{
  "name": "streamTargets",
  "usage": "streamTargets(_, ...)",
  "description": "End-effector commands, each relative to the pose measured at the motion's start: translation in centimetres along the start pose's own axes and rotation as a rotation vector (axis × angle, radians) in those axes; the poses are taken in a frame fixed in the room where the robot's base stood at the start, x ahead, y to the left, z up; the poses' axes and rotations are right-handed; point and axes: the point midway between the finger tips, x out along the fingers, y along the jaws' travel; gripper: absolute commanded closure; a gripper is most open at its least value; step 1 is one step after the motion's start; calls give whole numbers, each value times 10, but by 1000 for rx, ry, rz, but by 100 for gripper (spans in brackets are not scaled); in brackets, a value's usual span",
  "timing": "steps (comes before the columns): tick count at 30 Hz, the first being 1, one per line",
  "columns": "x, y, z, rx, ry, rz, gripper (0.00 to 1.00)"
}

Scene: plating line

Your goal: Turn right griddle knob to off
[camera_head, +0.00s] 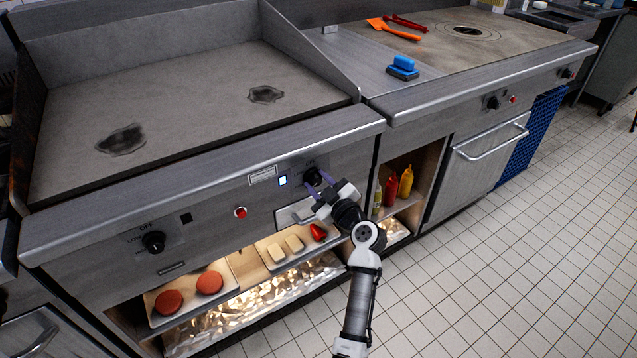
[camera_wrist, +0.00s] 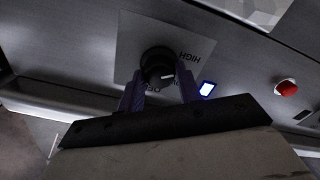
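The right griddle knob (camera_head: 313,175) is a round black dial on the griddle's steel front panel. In the wrist view the knob (camera_wrist: 157,62) sits on a plate with an upside-down HIGH label, and a small pale mark shows on its face. Other lettering is partly hidden by my fingers. My gripper (camera_head: 322,183) is at this knob. In the wrist view the purple fingers of my gripper (camera_wrist: 159,76) are spread, one on each side of the knob's near edge. I cannot tell whether they touch it. A lit white-blue indicator (camera_head: 283,181) is beside the knob.
A red button (camera_head: 240,212) and the left griddle knob (camera_head: 153,241) are further left on the panel. Below is a shelf with patties (camera_head: 169,301), buns and a red pepper. Sauce bottles (camera_head: 391,190) stand in the right cubby. The tiled floor (camera_head: 480,270) is clear.

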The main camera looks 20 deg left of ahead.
Motion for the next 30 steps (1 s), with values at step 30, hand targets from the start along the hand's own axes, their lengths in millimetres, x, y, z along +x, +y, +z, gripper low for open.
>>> streamTargets(30, 2, 3, -2, 474, 8, 5, 88)
